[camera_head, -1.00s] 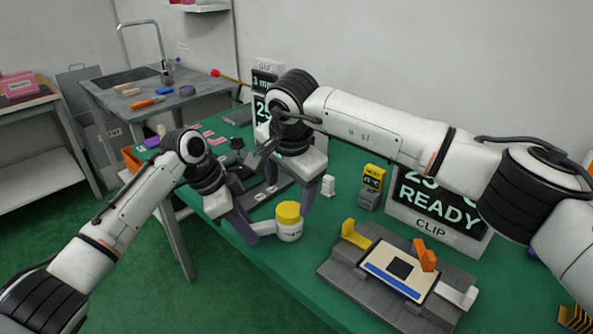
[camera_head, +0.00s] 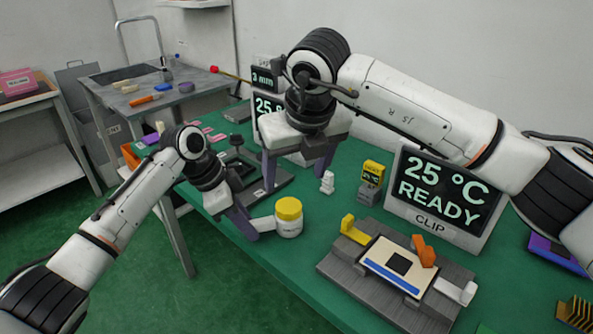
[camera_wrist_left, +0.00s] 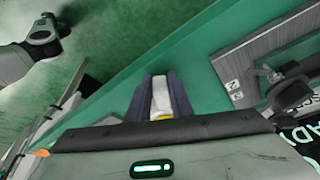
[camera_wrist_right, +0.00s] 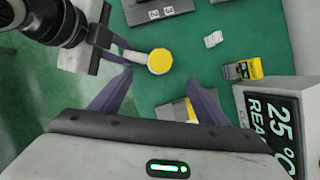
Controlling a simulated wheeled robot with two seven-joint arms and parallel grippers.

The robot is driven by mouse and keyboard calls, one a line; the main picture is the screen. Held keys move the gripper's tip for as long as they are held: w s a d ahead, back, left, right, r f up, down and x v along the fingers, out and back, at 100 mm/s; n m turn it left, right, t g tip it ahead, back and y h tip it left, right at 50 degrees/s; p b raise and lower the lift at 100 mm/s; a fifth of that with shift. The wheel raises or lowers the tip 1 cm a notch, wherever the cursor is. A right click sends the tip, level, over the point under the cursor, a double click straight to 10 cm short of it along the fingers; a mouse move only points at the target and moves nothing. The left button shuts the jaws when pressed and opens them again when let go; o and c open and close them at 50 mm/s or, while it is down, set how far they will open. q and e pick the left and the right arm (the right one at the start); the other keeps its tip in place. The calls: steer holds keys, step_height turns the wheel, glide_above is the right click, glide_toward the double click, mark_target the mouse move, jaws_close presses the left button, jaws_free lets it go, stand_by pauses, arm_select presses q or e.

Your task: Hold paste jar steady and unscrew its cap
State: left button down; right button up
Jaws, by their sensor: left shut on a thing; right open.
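The paste jar (camera_head: 289,229) is a small white jar that stands upright on the green table near its front left edge. Its yellow cap (camera_head: 288,208) sits on top of it. The left wrist view shows the jar (camera_wrist_left: 161,92) between the two fingers. My right gripper (camera_head: 297,174) is open and empty, above and behind the jar. In the right wrist view the cap (camera_wrist_right: 160,62) shows from above, ahead of and apart from the open fingers (camera_wrist_right: 158,97).
A grey fixture (camera_head: 335,268) with yellow, orange and white levers stands at the front right. Behind it are a READY sign (camera_head: 436,195), a yellow-topped block (camera_head: 372,174) and a small white piece (camera_head: 327,182). A dark fixture (camera_head: 278,176) lies behind the jar.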

mark_target(290, 205)
steer(key=shift+m, duration=0.5)
steer(key=x, duration=1.1)
steer(key=shift+w+f, duration=0.2)
steer(key=shift+f, duration=0.15)
steer(key=shift+c, duration=0.5)
steer(key=c, duration=1)
steer(key=n, duration=0.1)
steer(key=n+y, duration=0.1)
steer(key=n, duration=0.1)
steer(key=shift+w+d, duration=0.1)
steer(key=shift+d, duration=0.1)
steer(key=n, duration=0.2)
steer(key=n+g+y, duration=0.1)
steer(key=shift+w+d+r+n, duration=0.1)
steer(key=shift+w+n, duration=0.05)
steer(key=shift+n, duration=0.25)
steer(key=n+g+y, duration=0.1)
steer(key=n, duration=0.2)
steer(key=shift+w+n, duration=0.15)
steer(key=shift+n, duration=0.15)
steer(key=shift+w+d+n+g, duration=0.15)
steer(key=shift+n+g, duration=0.85)
steer(key=shift+n, duration=1)
